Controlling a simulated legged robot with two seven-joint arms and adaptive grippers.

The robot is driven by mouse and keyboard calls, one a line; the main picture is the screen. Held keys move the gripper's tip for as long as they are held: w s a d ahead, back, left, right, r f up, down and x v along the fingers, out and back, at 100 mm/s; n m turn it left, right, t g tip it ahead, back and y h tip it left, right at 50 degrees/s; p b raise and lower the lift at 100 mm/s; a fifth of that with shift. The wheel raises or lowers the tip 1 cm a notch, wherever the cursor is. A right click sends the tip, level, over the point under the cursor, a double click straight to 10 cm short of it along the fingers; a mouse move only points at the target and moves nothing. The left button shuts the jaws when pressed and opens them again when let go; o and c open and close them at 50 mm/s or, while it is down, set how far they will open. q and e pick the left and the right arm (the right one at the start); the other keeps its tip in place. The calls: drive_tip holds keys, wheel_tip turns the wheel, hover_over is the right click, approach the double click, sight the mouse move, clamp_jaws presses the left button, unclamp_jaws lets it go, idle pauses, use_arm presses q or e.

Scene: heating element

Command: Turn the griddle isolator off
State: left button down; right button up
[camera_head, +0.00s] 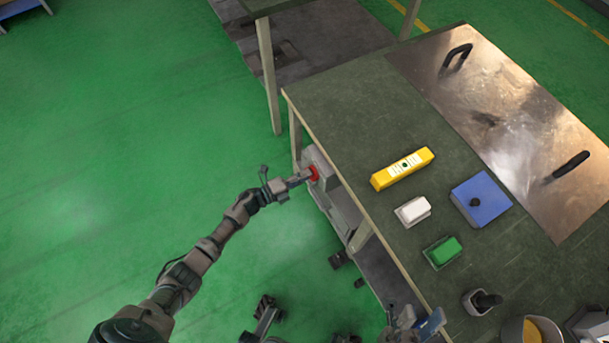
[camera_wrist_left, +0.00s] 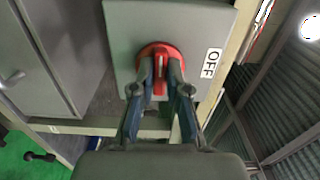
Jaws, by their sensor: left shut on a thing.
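The isolator is a grey box (camera_wrist_left: 188,25) with a red rotary knob (camera_wrist_left: 160,52), mounted on the side of the workbench below its top. In the left wrist view a white OFF label (camera_wrist_left: 211,63) sits to the right of the knob. The knob's raised bar stands upright in that view, not pointing at the label. My left gripper (camera_wrist_left: 160,82) is shut on the bar, one blue finger on each side.
The bench top (camera_head: 350,110) carries a yellow box (camera_head: 402,168), a white block (camera_head: 413,211), a green block (camera_head: 442,252), a blue box (camera_head: 481,199) and a metal plate (camera_head: 500,110) with black handles. Open green floor (camera_head: 120,130) lies left of the bench.

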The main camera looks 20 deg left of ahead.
use_arm(q)
drive_tip(key=c, duration=1.2)
unclamp_jaws()
drive_tip(key=shift+w+a+f, duration=0.1)
drive_tip(key=shift+a, duration=0.15)
drive_tip(key=shift+o, duration=0.2)
drive_tip(key=v, duration=1.2)
drive_tip(key=shift+f, duration=0.1)
drive_tip(key=shift+d, duration=0.1)
